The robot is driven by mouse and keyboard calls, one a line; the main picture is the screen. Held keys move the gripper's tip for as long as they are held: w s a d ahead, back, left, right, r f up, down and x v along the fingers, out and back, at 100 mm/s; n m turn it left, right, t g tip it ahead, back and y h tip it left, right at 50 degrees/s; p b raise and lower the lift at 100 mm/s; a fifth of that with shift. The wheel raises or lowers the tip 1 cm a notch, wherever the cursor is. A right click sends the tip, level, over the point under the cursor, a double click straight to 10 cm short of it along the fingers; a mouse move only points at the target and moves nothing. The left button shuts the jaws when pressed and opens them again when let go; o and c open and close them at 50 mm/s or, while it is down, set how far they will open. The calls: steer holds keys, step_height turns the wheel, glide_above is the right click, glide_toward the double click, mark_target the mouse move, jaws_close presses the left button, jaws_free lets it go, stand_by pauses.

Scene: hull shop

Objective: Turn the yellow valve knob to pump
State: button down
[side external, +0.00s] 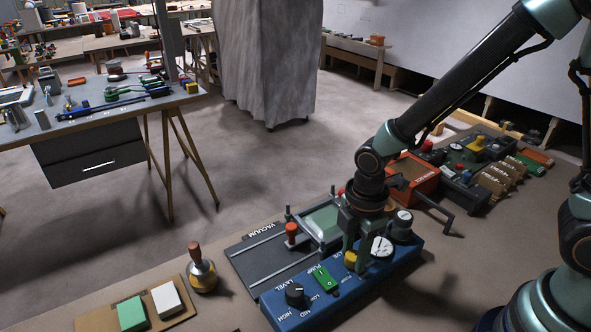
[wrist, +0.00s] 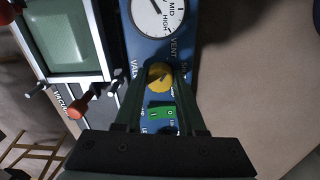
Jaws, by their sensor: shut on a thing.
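The yellow valve knob (side external: 351,259) sits on the top of a blue panel (side external: 330,295), between a green pump switch (side external: 325,280) and a round white gauge (side external: 382,246). My gripper (side external: 352,255) comes down over the knob from above and is shut on it. In the wrist view, the knob (wrist: 159,77) sits between the fingertips of my gripper (wrist: 160,80). The word VENT shows on one side of the knob. The fingers hide part of the lettering near it, and I cannot tell exactly where the knob points.
A vacuum tray (side external: 275,262) with a red-orange handled lever (side external: 291,232) stands beside the panel. A black level knob (side external: 295,294) is at the panel's near end. More fixtures crowd the right.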

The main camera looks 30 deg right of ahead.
mark_target(352, 255)
steer(key=m, duration=1.7)
steer(key=shift+a+m, duration=0.1)
steer(key=shift+m, duration=0.2)
steer(key=m, duration=0.5)
steer(key=shift+m, duration=0.4)
steer(key=c, duration=0.5)
jaws_free()
steer(key=shift+w+r, duration=0.1)
step_height(352, 255, up, 12)
